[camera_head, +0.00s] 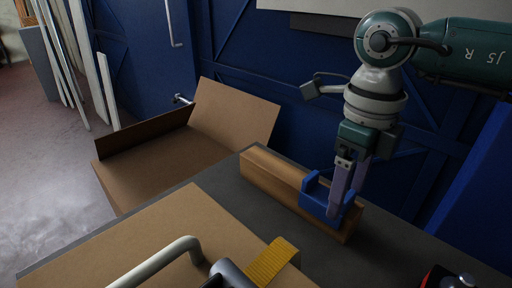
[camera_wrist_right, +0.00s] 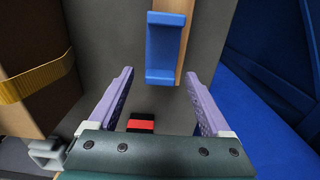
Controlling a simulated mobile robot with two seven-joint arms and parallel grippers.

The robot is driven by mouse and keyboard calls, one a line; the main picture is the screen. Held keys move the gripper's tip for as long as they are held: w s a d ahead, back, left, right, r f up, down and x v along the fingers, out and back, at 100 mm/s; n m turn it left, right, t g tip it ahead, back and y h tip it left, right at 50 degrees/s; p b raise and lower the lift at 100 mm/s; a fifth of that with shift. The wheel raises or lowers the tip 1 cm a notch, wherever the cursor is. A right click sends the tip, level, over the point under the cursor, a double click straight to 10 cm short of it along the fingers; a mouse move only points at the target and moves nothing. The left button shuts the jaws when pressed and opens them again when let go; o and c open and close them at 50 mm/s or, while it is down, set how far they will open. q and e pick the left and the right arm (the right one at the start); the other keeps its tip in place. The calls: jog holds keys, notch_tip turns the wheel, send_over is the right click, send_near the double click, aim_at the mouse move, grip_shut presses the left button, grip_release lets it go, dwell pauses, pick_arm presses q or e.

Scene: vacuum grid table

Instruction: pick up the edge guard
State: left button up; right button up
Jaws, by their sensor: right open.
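The edge guard (camera_head: 322,200) is a blue channel-shaped piece sitting over the wooden beam (camera_head: 270,175), near the beam's near end. It also shows in the right wrist view (camera_wrist_right: 165,48), upper middle, with the beam beside and behind it. My right gripper (camera_head: 344,210) points down at the guard, its two purple fingers apart. My left gripper is not in view.
The beam lies on a dark grey table (camera_head: 215,187). A cardboard box with a yellow strap (camera_head: 272,262) fills the near side. A pale curved bar (camera_head: 160,262) crosses it. An open carton (camera_head: 165,165) stands beyond the table. A red and black item (camera_head: 447,279) is at lower right.

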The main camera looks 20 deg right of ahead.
jog(key=shift+f, duration=0.1)
jog(key=shift+c, duration=0.2)
grip_shut()
dwell(0.5)
